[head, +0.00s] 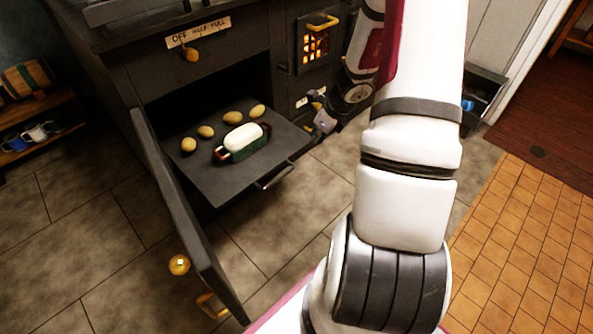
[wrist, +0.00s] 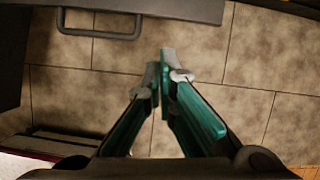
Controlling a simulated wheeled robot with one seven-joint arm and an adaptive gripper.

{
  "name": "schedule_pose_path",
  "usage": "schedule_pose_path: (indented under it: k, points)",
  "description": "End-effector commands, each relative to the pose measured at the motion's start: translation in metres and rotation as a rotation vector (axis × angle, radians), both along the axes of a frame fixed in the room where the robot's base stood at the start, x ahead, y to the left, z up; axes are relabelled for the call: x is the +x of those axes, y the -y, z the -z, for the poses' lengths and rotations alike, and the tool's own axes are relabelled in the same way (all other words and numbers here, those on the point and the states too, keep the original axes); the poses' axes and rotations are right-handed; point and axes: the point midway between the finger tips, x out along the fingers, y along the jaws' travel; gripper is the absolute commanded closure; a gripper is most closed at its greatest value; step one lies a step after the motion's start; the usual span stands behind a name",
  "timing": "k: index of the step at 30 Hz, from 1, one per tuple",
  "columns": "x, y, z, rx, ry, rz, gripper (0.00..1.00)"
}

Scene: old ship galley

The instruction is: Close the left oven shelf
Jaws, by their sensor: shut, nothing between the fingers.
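The left oven shelf (head: 235,180) is a dark flat plate sliding out of the left oven's opening, well pulled out, with a bar handle (head: 275,176) on its front edge. A green loaf tin (head: 243,150) with a pale loaf and several round buns (head: 205,132) lie on it. The oven door (head: 185,215) stands swung open on the left. In the wrist view, the shelf's handle (wrist: 98,32) shows at the upper left. My gripper (wrist: 163,62) is shut and empty over the tiled floor, to the right of the handle and apart from it.
The stove (head: 215,50) has a knob under an "OFF HALF FULL" label and a glowing firebox grate (head: 316,46) to the right. A low wooden rack with mugs (head: 35,132) stands at the far left. A dark bin (head: 482,92) stands at the right. Floor before the shelf is clear.

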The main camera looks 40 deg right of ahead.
Motion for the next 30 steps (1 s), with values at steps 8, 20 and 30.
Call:
schedule_pose_path:
  k: [8,20,30]
  points:
    - [-0.009,0.013,0.040,0.038,-0.022,0.118,1.00]
    - [0.017,0.011,0.108,0.038,-0.022,0.113,1.00]
    - [0.053,0.009,0.123,0.035,-0.022,0.109,1.00]
